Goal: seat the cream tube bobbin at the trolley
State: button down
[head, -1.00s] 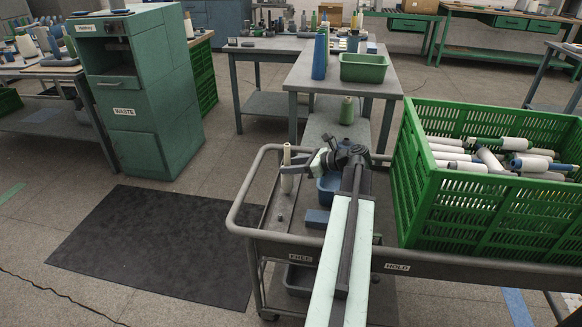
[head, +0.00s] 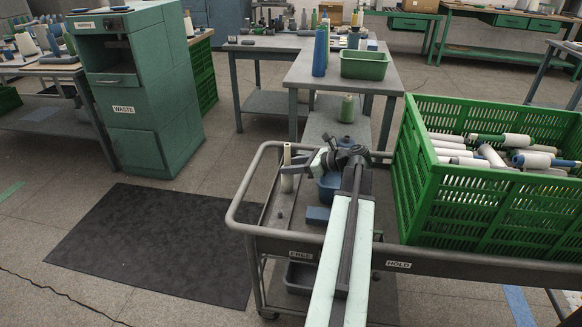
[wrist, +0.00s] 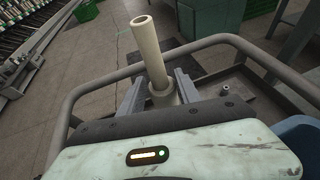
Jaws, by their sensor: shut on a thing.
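The cream tube bobbin (head: 287,172) stands about upright at the left end of the grey trolley (head: 258,238), above the tray by the FREE label. My gripper (head: 292,169) is shut on it, low on the tube. In the wrist view the bobbin (wrist: 148,52) rises between the two fingers (wrist: 161,88), open end up, leaning slightly left.
A small dark peg (head: 280,214) stands on the tray. A green crate (head: 482,214) of bobbins fills the trolley's right. The trolley's rail (head: 238,205) curves around the left end.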

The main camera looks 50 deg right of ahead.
jog(key=c, duration=0.8)
grip_release()
jog(key=shift+o, duration=0.2)
jog(key=p+v, duration=0.3)
jog(key=v, duration=0.4)
jog(key=shift+s, duration=0.35)
jog(key=shift+d+r, duration=0.1)
jog(key=shift+d, duration=0.05)
